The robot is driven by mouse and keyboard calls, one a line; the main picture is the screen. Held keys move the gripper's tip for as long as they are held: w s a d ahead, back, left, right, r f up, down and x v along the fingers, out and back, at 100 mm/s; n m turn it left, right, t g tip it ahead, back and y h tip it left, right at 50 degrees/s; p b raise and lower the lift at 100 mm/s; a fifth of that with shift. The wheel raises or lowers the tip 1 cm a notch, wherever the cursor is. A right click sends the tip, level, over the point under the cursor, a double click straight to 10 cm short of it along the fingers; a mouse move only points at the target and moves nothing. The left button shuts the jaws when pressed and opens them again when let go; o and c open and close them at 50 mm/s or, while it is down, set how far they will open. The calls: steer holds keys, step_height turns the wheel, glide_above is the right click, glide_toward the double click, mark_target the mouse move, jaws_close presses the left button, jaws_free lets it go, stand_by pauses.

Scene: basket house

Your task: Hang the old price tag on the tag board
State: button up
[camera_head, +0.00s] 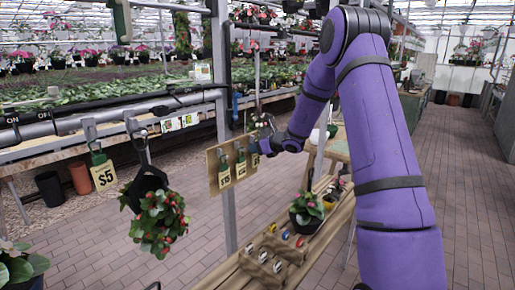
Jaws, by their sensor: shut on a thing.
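The tag board (212,158) is a tan panel beside a grey metal post, in the middle of the view. My gripper (258,143) is at the right end of the board, reaching in from the right. It is shut on the old price tag (255,160), which shows only as a small piece below the fingers. Whether this tag touches the board is too small to tell.
A potted plant (158,215) hangs from a rail at left, near a $5 tag (104,175). Below my arm, a wooden bench (325,232) holds another potted plant (306,208) and several small coloured items. The brick aisle at right is open.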

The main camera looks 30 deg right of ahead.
steer(key=shift+w+f, duration=0.15)
steer(key=shift+f, duration=0.1)
stand_by(0.4)
steer(key=shift+f, duration=0.25)
stand_by(0.3)
steer(key=o, duration=0.8)
